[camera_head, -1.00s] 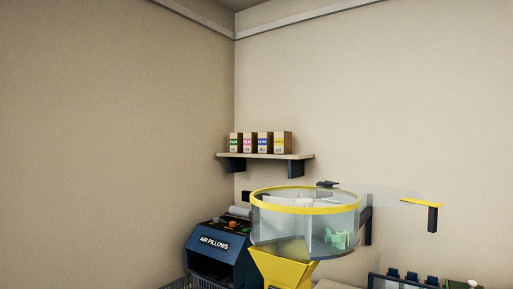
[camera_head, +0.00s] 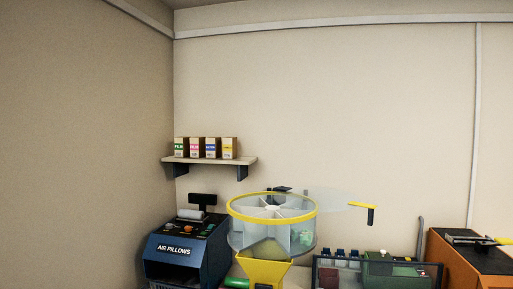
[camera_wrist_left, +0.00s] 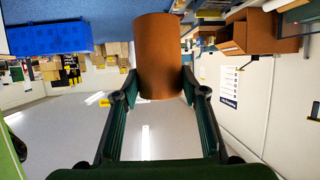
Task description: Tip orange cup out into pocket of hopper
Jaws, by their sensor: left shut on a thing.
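The hopper (camera_head: 271,206) is a clear round drum with a yellow rim, split by thin walls into pockets, above a yellow funnel (camera_head: 263,272). Pale green pieces show through its right side; the other pockets look empty. The orange cup (camera_wrist_left: 160,55) shows brownish orange in the left wrist view. My left gripper (camera_wrist_left: 159,88) is shut on it, one finger at each side of its lower end. The cup's inside is hidden. Neither gripper shows in the head view, so the cup's place relative to the hopper cannot be told.
A clear lid with a yellow-and-black handle (camera_head: 363,208) sticks out right of the hopper. A dark blue air pillow machine (camera_head: 182,254) stands left of it. A shelf (camera_head: 209,160) with small boxes hangs above. An orange machine (camera_head: 470,262) stands at the right.

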